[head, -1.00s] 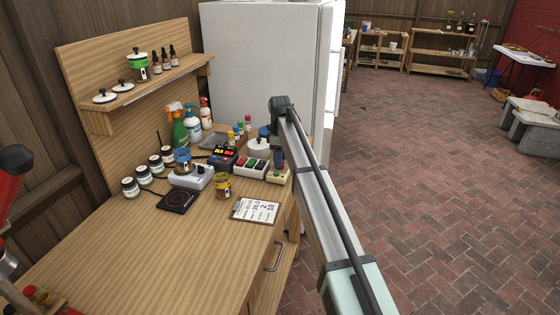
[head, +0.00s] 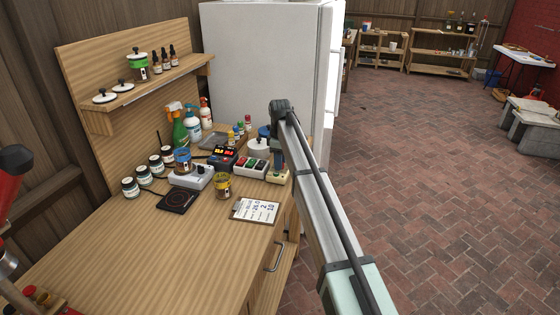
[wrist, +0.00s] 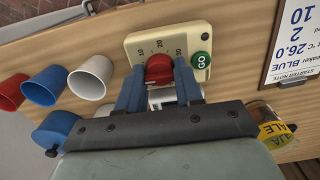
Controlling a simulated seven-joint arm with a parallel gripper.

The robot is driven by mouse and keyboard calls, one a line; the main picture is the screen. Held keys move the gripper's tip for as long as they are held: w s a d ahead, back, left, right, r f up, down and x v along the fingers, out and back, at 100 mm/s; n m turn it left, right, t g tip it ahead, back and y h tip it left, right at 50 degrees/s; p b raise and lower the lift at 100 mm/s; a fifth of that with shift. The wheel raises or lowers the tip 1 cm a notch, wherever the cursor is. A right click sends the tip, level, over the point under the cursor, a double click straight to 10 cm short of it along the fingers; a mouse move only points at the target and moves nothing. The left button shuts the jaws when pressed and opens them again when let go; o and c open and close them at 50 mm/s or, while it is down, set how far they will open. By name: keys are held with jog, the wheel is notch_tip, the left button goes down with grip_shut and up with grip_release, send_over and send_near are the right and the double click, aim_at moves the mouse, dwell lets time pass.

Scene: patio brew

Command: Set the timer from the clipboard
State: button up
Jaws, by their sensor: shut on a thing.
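The timer is a cream box (wrist: 196,40) with a red knob, dial marks 10, 20 and 30, and a green GO button (wrist: 201,60). In the head view the timer (head: 279,178) sits at the bench's right edge, partly hidden by my arm. My gripper (wrist: 160,75) is shut on the red knob (wrist: 159,68), with a blue finger on each side. The knob's pointer is hard to read. The clipboard (head: 255,210) lies on the bench nearer the front. In the wrist view the clipboard (wrist: 297,45) is cut off; it shows BLUE, 26.0, 2 and 10.
A white box with coloured buttons (head: 251,168) stands left of the timer. A yellow-labelled jar (head: 223,187) stands near the clipboard. Red, blue and white cups (wrist: 90,78) show in the wrist view.

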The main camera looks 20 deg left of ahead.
jog(key=shift+m, duration=0.3)
jog(key=m, duration=0.4)
jog(key=shift+m, duration=2.5)
jog(key=o, duration=0.8)
jog(key=shift+c, duration=0.2)
notch_tip(320, 180, up, 14)
